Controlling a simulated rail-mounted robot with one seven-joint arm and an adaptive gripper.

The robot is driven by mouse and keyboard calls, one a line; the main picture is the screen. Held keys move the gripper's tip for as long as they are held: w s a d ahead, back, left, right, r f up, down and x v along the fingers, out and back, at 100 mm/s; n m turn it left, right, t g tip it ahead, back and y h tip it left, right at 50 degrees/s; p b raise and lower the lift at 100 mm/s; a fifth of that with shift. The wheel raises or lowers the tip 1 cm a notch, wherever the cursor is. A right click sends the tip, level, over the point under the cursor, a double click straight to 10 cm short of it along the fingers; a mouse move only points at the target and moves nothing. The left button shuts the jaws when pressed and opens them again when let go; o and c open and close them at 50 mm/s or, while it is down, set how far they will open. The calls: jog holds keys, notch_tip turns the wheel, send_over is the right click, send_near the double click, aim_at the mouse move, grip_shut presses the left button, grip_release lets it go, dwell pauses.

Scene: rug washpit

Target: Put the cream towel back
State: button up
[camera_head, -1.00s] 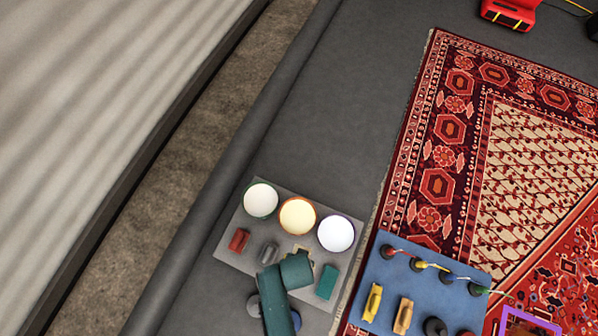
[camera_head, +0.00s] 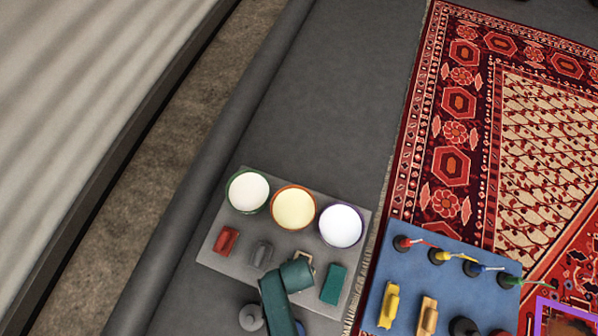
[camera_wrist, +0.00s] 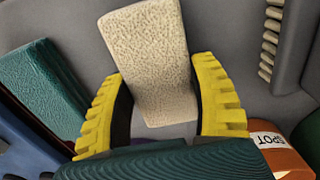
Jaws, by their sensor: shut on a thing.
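The cream towel (camera_wrist: 150,50) is a textured cream block between the two yellow ribbed fingers of my gripper (camera_wrist: 160,90) in the wrist view. The fingers are shut on its sides. In the head view only a small cream edge (camera_head: 305,257) shows beside my teal wrist, which hides the fingers. It is over the grey tray (camera_head: 222,262), between a dark grey block (camera_head: 261,253) and a teal block (camera_head: 333,284). I cannot tell whether the towel touches the tray.
Three bowls, green-rimmed (camera_head: 247,191), orange-rimmed (camera_head: 293,208) and purple-rimmed (camera_head: 341,226), line the tray's far side. A red block (camera_head: 226,240) is at its left.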

jog(key=o, duration=1)
jog(key=shift+f, duration=0.1)
